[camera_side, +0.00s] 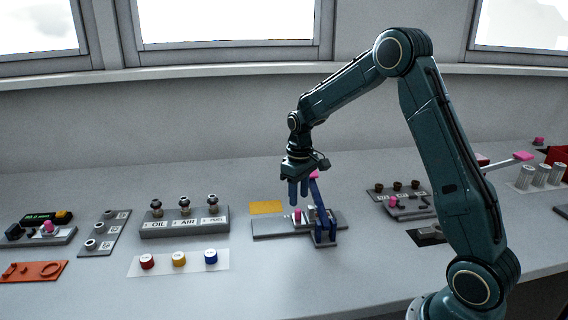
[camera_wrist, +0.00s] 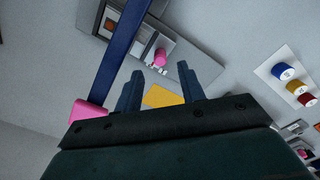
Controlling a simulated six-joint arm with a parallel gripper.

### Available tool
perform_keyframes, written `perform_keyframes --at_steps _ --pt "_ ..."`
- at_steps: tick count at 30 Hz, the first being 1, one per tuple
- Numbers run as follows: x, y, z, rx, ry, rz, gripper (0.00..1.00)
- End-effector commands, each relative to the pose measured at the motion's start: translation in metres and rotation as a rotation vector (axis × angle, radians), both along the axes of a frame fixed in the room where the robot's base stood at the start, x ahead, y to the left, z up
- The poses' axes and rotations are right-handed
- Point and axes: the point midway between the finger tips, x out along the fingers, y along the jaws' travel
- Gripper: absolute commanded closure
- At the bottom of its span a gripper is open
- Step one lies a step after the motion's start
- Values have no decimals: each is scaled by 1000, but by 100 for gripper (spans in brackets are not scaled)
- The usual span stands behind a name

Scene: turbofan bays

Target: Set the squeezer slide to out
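The squeezer stands on a grey base plate (camera_side: 268,228) on the bench. A short pink knob (camera_side: 297,215), which looks like its slide's knob, stands on the plate; it also shows in the wrist view (camera_wrist: 160,57). A tall blue lever (camera_side: 321,208) with a pink end (camera_side: 314,174) rises beside it, and the lever crosses the wrist view (camera_wrist: 122,45) at upper left. My gripper (camera_side: 299,201) points down, just above the knob and close to the lever. In the wrist view its fingers (camera_wrist: 160,72) are apart with nothing held between them. Slide markings are not readable.
A yellow sheet (camera_side: 265,207) lies behind the plate. At left are an OIL/AIR panel (camera_side: 185,225) and a white strip with red, yellow and blue caps (camera_side: 179,259). A grey block with a pink knob (camera_side: 410,208) is at right. Bare bench lies in front.

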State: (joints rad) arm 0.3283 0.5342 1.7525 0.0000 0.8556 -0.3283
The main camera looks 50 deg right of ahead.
Motion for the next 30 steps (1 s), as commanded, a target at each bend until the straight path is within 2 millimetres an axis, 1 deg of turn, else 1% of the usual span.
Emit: perform_keyframes --at_steps 1,3,9,15,23,26,27,29,30 --pt "0 0 -9 1 3 0 61" --pt "0 0 -18 1 3 0 61" --pt "0 0 -39 1 2 0 61" --pt "0 0 -47 0 0 0 61" --pt "0 0 -47 0 -1 0 61" --pt "0 0 -47 0 -1 0 78" --pt "0 0 -47 0 -1 0 86" --pt "0 0 -47 0 -1 0 98" --pt "0 0 -47 0 -1 0 100"
